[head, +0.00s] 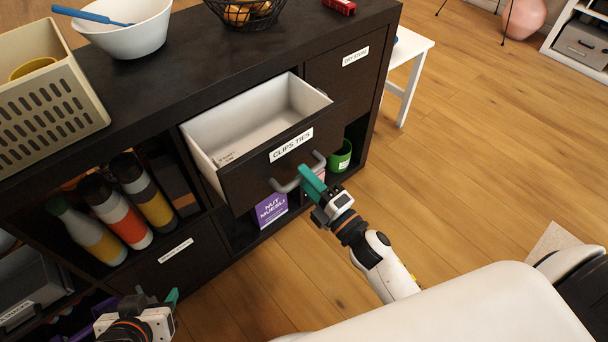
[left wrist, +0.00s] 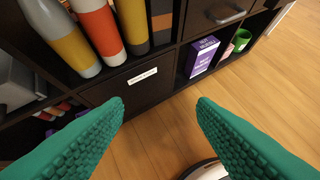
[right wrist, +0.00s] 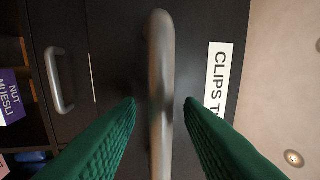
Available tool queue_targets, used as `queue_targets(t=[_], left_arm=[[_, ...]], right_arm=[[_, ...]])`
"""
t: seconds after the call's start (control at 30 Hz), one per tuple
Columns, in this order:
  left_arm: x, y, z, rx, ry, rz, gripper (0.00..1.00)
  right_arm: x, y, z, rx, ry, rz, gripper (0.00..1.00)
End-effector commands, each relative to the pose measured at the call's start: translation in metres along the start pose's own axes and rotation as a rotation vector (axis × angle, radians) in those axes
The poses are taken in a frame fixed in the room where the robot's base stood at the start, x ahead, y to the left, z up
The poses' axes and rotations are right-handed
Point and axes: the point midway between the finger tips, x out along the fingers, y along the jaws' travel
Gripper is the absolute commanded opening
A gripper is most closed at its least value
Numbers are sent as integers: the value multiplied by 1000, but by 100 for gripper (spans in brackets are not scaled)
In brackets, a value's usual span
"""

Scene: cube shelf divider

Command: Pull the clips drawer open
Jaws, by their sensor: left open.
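The clips drawer (head: 240,171), labelled "CLIPS TIES", is pulled well out of the dark shelf unit; its pale inside shows, with a small printed patch at the left. Its grey bar handle (head: 284,187) is on the front. My right gripper (head: 312,182) is at the handle's right part. In the right wrist view the handle (right wrist: 161,75) runs between the two green fingers, with a visible gap on each side, so the gripper is open around it. My left gripper (left wrist: 160,105) is open and empty, low in front of the shelf's lower left part.
On the shelf top (head: 190,65) stand a cream basket (head: 50,105), a white bowl (head: 120,35) and a wire fruit basket (head: 245,12). Bottles (head: 125,215) stand in a left compartment. A purple muesli box (head: 271,208) and green mug (head: 341,155) sit below the drawer. Floor at right is clear.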

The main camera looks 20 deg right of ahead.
Motion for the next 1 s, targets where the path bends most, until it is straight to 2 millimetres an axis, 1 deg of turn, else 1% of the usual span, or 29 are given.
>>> queue_targets(t=[0.03,0.3,0.4,0.5,0.6,0.7,1.0], left_arm=[[-1,0,-1,0,8,0,52],[-4,1,-14,-2,80,3,52],[-6,2,-18,-3,104,4,52],[-7,3,-21,-4,119,6,52],[-8,3,-23,-4,133,7,52],[-8,4,-24,-5,137,8,52],[-8,4,-24,-5,136,9,52]], right_arm=[[-10,1,0,2,2,4,34],[-68,1,0,1,3,6,34],[-85,0,0,1,2,5,34],[-98,0,0,0,2,3,34],[-105,0,0,0,2,2,34],[-108,0,0,0,1,1,34],[-108,0,0,-1,1,1,34]])
